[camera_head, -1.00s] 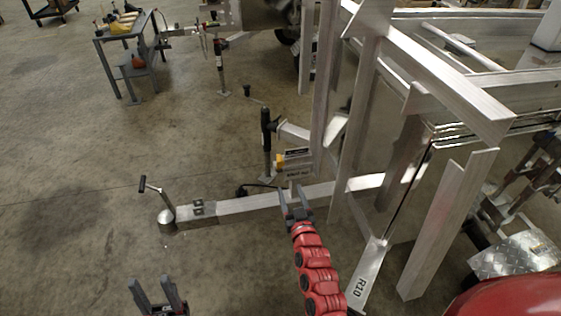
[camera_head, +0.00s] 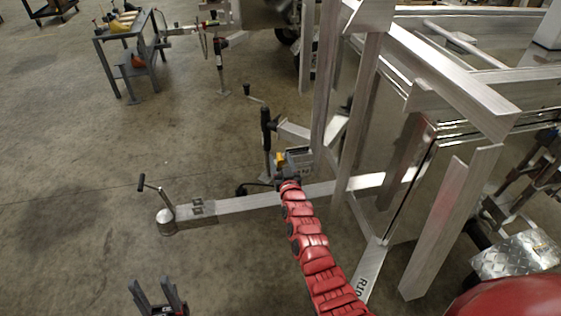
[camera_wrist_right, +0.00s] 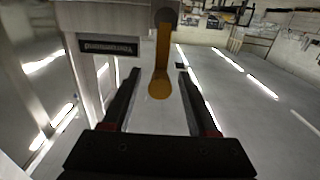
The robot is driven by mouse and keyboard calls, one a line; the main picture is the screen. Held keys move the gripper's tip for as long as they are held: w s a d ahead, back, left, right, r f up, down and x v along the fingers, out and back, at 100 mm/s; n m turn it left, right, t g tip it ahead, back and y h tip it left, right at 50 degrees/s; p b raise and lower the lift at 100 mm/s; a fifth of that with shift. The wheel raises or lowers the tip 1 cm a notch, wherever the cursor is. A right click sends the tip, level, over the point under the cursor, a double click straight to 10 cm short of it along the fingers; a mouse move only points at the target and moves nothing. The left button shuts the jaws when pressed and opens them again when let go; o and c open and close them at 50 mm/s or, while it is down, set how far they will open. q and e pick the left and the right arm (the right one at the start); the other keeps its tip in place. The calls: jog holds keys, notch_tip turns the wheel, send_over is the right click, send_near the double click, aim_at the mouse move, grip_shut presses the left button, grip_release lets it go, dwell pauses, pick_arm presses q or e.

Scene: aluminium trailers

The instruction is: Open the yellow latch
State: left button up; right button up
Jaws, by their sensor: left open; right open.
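The yellow latch (camera_head: 280,159) is on the grey box (camera_head: 299,158) at the side of the trailer frame. In the right wrist view the latch (camera_wrist_right: 161,62) hangs down from a light metal housing (camera_wrist_right: 105,18), with a rounded lower end. My right gripper (camera_wrist_right: 160,74) is open, with one black finger on each side of the latch; I cannot tell whether either touches it. In the head view my right gripper (camera_head: 289,180) is just below the box and mostly hidden by my red arm. My left gripper (camera_head: 158,297) is open and empty above the floor at the bottom.
The aluminium trailer frame (camera_head: 445,70) fills the right, with upright beams close beside the box. The trailer's drawbar (camera_head: 240,203) runs left to a coupling with a handle (camera_head: 155,186).

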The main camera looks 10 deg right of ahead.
grip_shut()
dwell(0.3)
dwell(1.2)
